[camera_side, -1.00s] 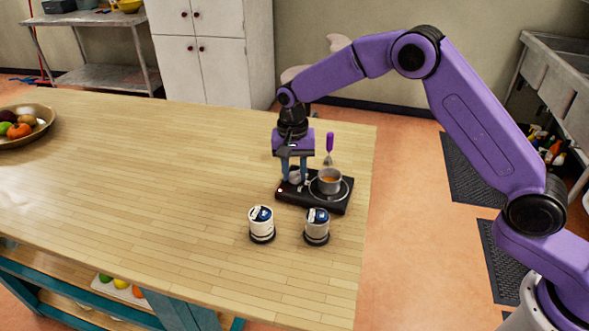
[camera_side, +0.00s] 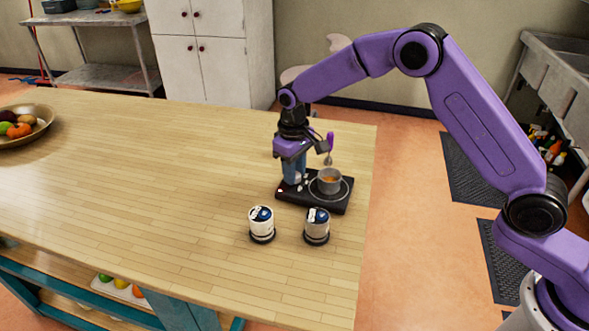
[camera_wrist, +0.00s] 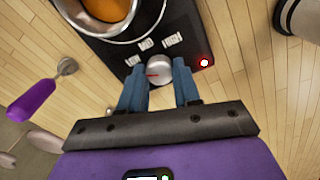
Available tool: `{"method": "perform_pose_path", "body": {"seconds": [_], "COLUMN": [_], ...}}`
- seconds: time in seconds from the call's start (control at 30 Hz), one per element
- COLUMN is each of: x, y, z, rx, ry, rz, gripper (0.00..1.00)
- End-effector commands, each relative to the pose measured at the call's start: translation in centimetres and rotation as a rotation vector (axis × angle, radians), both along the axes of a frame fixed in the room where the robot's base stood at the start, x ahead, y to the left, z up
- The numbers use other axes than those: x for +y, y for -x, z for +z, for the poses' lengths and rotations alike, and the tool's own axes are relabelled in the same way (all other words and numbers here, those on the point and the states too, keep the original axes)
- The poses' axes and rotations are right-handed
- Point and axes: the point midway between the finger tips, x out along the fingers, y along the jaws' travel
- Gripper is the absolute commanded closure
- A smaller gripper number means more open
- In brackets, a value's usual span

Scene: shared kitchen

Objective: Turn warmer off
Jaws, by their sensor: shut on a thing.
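The warmer (camera_side: 320,206) is a flat black unit near the right edge of the wooden table, with a metal pot (camera_side: 330,182) of orange contents on its plate. In the wrist view its silver knob (camera_wrist: 159,68) stands in front of LOW, MED and HIGH labels. The knob's red mark points left, just below LOW. A red light (camera_wrist: 204,62) glows beside the knob. My gripper (camera_side: 294,176) is over the warmer's left part, its blue fingers (camera_wrist: 160,85) shut on the knob, one on each side. The fingers hide the knob in the side view.
Two white jars with blue tops (camera_side: 262,223) (camera_side: 317,225) stand in front of the warmer. A purple-handled utensil (camera_side: 330,142) shows behind the pot. A fruit bowl (camera_side: 40,125) is far left. The table's middle is clear.

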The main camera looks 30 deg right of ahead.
Motion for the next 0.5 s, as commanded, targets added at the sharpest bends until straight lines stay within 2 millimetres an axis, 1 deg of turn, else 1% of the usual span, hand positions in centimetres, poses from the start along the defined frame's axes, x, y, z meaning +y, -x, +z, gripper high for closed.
{"method": "perform_pose_path", "body": {"seconds": [0.2,0.5], "x": [-0.03,-0.02], "y": [-0.05,-0.04], "z": [0.14,0.14], "rx": [-0.003,-0.003], "ry": [0.000,-0.001], "rz": [0.183,0.359], "gripper": [0.98,0.98]}}
